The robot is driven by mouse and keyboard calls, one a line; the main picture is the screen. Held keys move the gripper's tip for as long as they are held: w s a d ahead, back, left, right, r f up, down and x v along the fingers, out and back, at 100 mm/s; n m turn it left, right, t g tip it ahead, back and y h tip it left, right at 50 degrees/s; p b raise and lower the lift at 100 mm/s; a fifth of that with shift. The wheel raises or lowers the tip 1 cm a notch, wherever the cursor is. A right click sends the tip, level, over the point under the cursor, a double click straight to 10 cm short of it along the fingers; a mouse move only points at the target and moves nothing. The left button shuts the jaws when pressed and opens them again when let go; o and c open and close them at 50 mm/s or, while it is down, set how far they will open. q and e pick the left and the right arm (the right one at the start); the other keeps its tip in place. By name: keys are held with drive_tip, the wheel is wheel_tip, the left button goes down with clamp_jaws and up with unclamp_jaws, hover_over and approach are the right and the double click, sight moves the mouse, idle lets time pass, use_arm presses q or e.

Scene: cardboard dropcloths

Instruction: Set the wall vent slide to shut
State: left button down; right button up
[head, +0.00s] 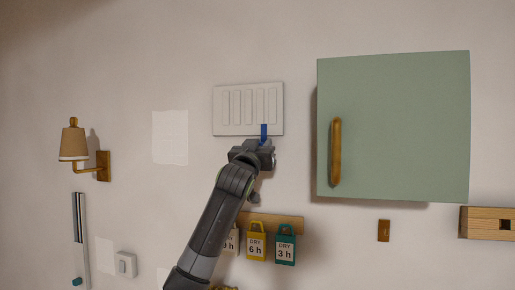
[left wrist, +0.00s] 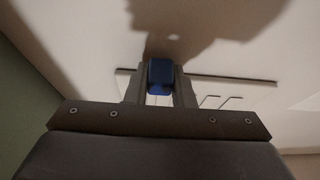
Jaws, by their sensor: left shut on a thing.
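The wall vent (head: 233,108) is a pale plate with several upright slots, fixed on the wall in the head view. Its blue slide tab (head: 264,131) stands at the vent's lower edge, right of the middle. My left gripper (head: 262,143) is at that lower edge, shut on the tab. In the left wrist view the blue tab (left wrist: 160,76) sits between the two fingers of the gripper (left wrist: 159,88), and part of the vent (left wrist: 232,92) shows behind. The fingers hide the tab's lower part in the head view. My right gripper is not in view.
A green cabinet (head: 400,125) with a wooden handle (head: 336,152) stands out from the wall just right of the vent. Below my gripper hang tags on a wooden rail (head: 280,221). A lamp (head: 74,143) is at left. The wall above the vent is clear.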

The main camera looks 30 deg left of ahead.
use_arm(q)
drive_tip(key=c, duration=1.6)
unclamp_jaws()
drive_tip(key=o, duration=0.4)
drive_tip(key=shift+d, duration=0.35)
drive_tip(key=shift+c, duration=0.2)
drive_tip(key=shift+a, duration=0.1)
drive_tip(key=shift+s+f, duration=0.15)
drive_tip(key=shift+f, duration=0.05)
drive_tip(key=b+v, duration=1)
drive_tip(key=v, duration=0.7)
drive_tip(key=shift+r, duration=0.2)
